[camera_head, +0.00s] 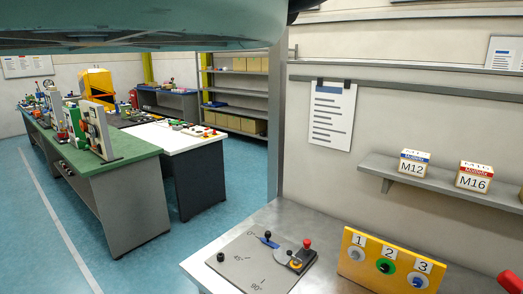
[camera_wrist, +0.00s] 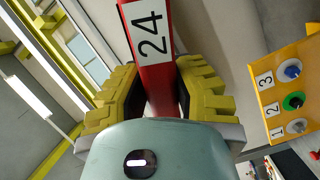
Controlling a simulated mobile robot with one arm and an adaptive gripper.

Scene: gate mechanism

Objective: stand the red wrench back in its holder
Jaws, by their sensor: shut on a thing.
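The red wrench (camera_wrist: 158,80) shows in the wrist view as a red bar with a white label reading 24. My gripper (camera_wrist: 157,98) has its yellow ridged pads on both sides of the bar and is shut on it. The bar runs up out of the top of the picture, so its far end is not seen. Its lower end is hidden behind my gripper's body. I cannot make out a wrench holder in either view.
A yellow panel (camera_head: 350,278) with numbered knobs stands on the metal bench (camera_head: 262,222), beside a grey lever plate (camera_head: 240,270). A wall shelf (camera_head: 430,187) holds M12 (camera_head: 413,166) and M16 (camera_head: 474,178) boxes. Floor (camera_head: 222,200) is clear left of the bench.

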